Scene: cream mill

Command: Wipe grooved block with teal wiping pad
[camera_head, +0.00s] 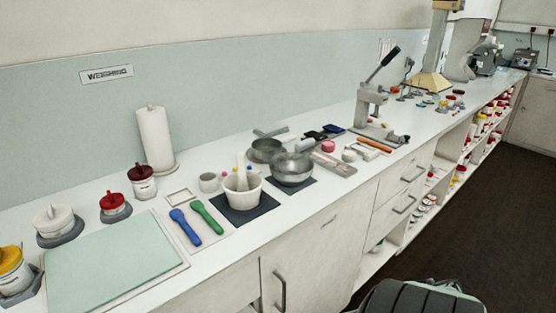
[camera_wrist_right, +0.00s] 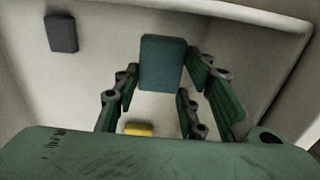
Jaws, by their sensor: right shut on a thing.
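My right gripper (camera_wrist_right: 160,88) shows in the right wrist view, its green fingers on either side of a teal wiping pad (camera_wrist_right: 162,62). It is shut on the pad, which stands out past the fingertips. A dark grey block (camera_wrist_right: 61,33) lies apart from the pad at the upper left of that view; I cannot make out grooves on it. I cannot pick out the grooved block for sure in the head view. My left gripper is in neither view.
A yellow piece (camera_wrist_right: 139,129) shows between the fingers, on the pale surface. In the head view the counter holds a pale green mat (camera_head: 110,262), a mortar (camera_head: 243,197), a metal bowl (camera_head: 292,172), a paper roll (camera_head: 155,140) and a lever press (camera_head: 372,105). Shelves with jars are below at right.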

